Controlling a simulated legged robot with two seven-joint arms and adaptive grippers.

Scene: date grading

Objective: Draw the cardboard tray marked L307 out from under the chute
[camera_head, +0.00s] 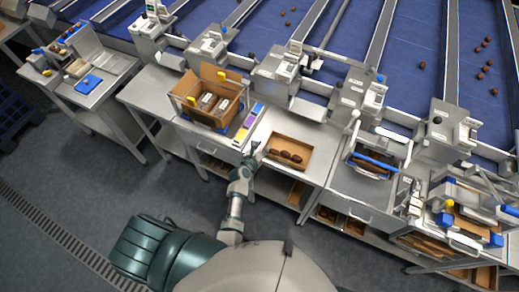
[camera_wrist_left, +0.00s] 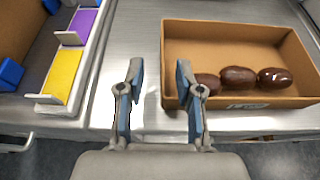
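An open cardboard tray (camera_head: 307,161) lies on the steel bench, with three dark brown dates (camera_head: 289,155) visible in it. It also shows in the left wrist view (camera_wrist_left: 222,33), where a pale mark on its front wall is too small to read. A metal chute (camera_head: 309,109) stands just behind it. My left gripper (camera_head: 252,153) is at the tray's left end. In the left wrist view my left gripper (camera_wrist_left: 159,78) is open, and the tray's left wall appears between its fingers. The right finger covers the front left corner. I cannot tell whether they touch. My right gripper is not in view.
A taller cardboard box (camera_head: 197,113) stands left of the tray, with a purple and yellow card strip (camera_head: 245,128) between. The bench in front of the tray (camera_head: 292,176) is clear.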

